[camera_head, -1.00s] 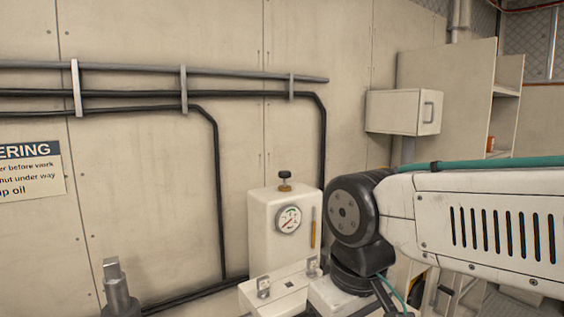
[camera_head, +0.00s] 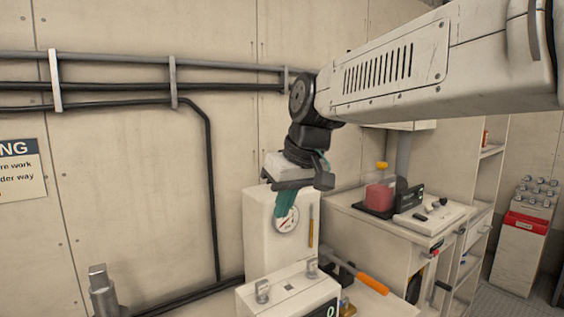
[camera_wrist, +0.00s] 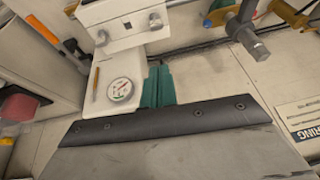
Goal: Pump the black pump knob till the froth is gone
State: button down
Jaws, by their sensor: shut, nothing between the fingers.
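The white tank (camera_head: 262,235) stands against the wall with a round gauge (camera_head: 286,219) and a narrow amber tube (camera_head: 311,226) on its front. The gauge (camera_wrist: 120,90) and amber tube (camera_wrist: 95,82) also show in the wrist view. The black pump knob is hidden now; it stood on the tank's top in the earlier head view. My gripper (camera_head: 284,212) has teal fingers, shut and empty, pointing down by the tank's upper front near the gauge. The fingers also show in the wrist view (camera_wrist: 158,72). I cannot tell whether they touch the tank, and no froth can be made out.
An orange-handled lever (camera_head: 372,284) sticks out at the tank's lower right. A counter (camera_head: 345,206) to the right holds a red-filled jar (camera_head: 380,197) and a small panel. Pipes (camera_head: 120,88) run along the wall. A metal post (camera_head: 102,290) stands at lower left.

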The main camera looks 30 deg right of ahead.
jog(key=w+d+r+t, duration=0.2)
jog(key=w+d+r, duration=0.4)
jog(key=w+d, duration=0.3)
jog(key=w+d+r+t+h, duration=0.1)
jog(key=w+d+r+t, duration=0.1)
jog(key=w+d+r, duration=0.4)
jog(key=w+d, duration=0.2)
jog(key=w, duration=0.3)
jog(key=shift+d+r+t, duration=0.3)
jog(key=shift+d, duration=0.05)
jog(key=shift+f, duration=0.1)
jog(key=x, duration=1)
jog(key=shift+f, duration=0.25)
notch_tip(320, 180, down, 3)
jog(key=shift+s+d, duration=0.1)
jog(key=shift+f, duration=0.2)
